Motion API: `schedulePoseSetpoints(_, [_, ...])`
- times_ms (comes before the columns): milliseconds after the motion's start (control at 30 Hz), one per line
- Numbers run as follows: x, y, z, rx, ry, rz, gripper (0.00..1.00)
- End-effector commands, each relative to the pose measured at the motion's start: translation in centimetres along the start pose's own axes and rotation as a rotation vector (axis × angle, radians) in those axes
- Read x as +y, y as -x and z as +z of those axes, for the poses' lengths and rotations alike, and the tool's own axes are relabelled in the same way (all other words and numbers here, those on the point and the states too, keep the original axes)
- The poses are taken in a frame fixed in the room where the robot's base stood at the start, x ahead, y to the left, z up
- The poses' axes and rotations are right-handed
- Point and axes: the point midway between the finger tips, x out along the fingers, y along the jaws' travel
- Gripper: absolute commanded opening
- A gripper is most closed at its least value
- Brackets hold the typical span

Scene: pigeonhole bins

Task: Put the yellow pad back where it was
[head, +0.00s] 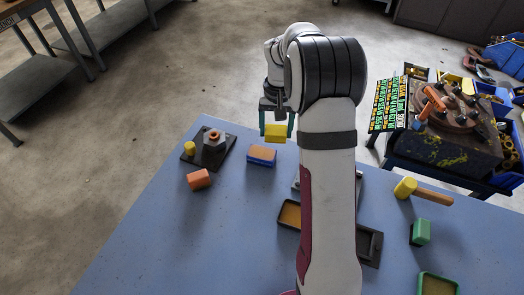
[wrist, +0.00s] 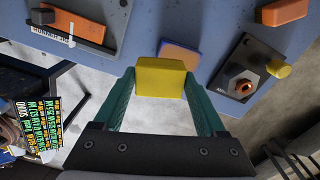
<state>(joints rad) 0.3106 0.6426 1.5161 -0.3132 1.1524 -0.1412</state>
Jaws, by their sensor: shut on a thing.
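My gripper (head: 276,128) is shut on the yellow pad (head: 275,133) and holds it up near the table's far edge. In the wrist view the yellow pad (wrist: 160,78) sits between the green fingers. In the head view a blue and orange block (head: 261,155) lies on the table just below and left of the pad; it also shows beyond the pad in the wrist view (wrist: 180,56). The pad appears raised and apart from this block. My arm hides part of the table, and I cannot tell which spot the pad came from.
A dark plate (head: 226,157) with a hex nut and yellow cylinder stands left, near an orange block (head: 198,179). An amber-lined tray (head: 281,222) is beside my arm. A yellow-headed mallet (head: 424,193) and green block (head: 422,232) lie right. The front-left table is clear.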

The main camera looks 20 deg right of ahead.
Motion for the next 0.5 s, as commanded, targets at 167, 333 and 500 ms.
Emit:
schedulePoseSetpoints(167, [0.0,0.0,0.0,0.0,0.0,0.0,0.0])
schedulePoseSetpoints(333, [-0.5,-0.1,0.6,-0.002,0.021,0.0,0.0])
schedulePoseSetpoints(500, [-3.5,-1.0,4.7,-0.004,0.177,0.003,0.0])
